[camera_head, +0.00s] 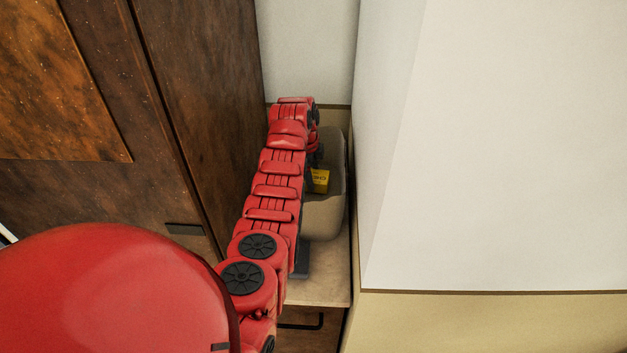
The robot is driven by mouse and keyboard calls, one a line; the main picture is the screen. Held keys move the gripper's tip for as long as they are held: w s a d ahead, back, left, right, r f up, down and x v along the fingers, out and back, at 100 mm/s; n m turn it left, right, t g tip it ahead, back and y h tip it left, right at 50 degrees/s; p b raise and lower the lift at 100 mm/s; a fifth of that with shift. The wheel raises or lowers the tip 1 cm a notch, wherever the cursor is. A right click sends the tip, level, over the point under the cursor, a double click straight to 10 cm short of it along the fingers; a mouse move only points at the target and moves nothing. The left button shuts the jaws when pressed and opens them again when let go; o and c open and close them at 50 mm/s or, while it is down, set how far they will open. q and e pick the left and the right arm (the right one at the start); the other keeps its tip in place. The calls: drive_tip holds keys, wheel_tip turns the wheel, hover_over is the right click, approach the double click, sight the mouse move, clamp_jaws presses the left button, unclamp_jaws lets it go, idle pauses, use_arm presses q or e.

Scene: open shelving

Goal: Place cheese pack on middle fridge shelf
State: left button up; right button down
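A small yellow pack (320,181) with dark lettering shows beside my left arm, inside or against a beige rounded container (327,218). It may be the cheese pack; most of it is hidden by my arm. My red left arm reaches from the lower left into the narrow gap, over the container. My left gripper (315,155) seems to be the dark part at the arm's far end, just above the pack. Its fingers are hidden, so I cannot tell its opening or whether it touches the pack. My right gripper is out of view. No fridge shelf is seen.
The container stands on a light countertop (325,290) above a drawer with a dark handle (301,321). A tall brown wooden cabinet (200,90) closes the left side, and a large white block (500,140) the right. The gap between them is narrow.

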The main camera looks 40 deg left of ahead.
use_arm(q)
drive_tip(key=c, duration=1.1)
drive_tip(key=shift+o, duration=0.2)
drive_tip(key=shift+w+r, duration=0.1)
drive_tip(key=shift+r, duration=0.45)
wheel_tip(320, 180, up, 17)
drive_tip(key=b, duration=0.4)
drive_tip(key=shift+f, duration=0.1)
